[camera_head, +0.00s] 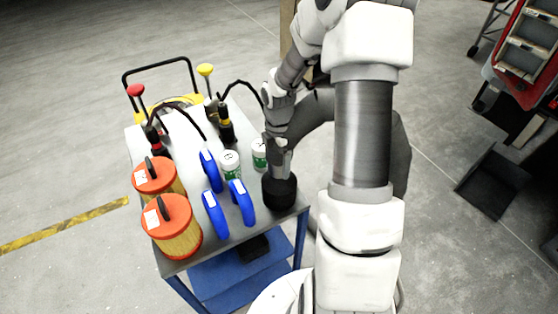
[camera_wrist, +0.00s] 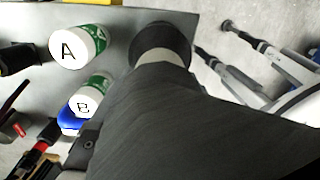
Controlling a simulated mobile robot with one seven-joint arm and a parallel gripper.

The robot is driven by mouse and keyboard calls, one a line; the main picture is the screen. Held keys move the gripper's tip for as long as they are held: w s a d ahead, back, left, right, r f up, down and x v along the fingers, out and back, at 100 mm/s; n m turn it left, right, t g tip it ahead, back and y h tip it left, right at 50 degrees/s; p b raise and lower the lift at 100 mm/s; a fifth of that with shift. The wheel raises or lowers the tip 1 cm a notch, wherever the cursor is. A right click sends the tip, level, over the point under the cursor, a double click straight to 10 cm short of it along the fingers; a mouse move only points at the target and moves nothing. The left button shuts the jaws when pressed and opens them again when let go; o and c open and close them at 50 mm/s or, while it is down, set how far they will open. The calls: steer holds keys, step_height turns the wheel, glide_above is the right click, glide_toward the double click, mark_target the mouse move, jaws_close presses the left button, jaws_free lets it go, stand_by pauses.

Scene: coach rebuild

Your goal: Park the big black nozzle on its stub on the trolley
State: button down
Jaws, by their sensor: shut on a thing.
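The big black nozzle (camera_head: 279,192) is a wide, dark, round piece at the front right corner of the trolley (camera_head: 229,238). It looks upright in the head view. My gripper (camera_head: 279,172) comes down on it from above and is shut on it. In the wrist view the nozzle's dark round rim (camera_wrist: 160,27) shows at top centre, beyond the large dark part of my gripper (camera_wrist: 163,62). The stub is not visible. I cannot tell whether the nozzle is seated on it or held just above the top.
White-and-green cans (camera_head: 230,163) stand left of the nozzle. Several blue handled pieces (camera_head: 215,214), orange-topped canisters (camera_head: 172,227) and black bottle-like tools (camera_head: 226,125) crowd the trolley top. The trolley's right edge is close to the nozzle. A red cart (camera_head: 520,60) stands far right.

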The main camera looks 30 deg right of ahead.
stand_by(0.3)
jaws_free()
steer(key=shift+f, duration=0.15)
step_height(320, 180, up, 8)
steer(key=p, duration=0.7)
stand_by(0.3)
step_height(320, 180, up, 18)
steer(key=shift+f, duration=0.2)
steer(key=shift+a, duration=0.1)
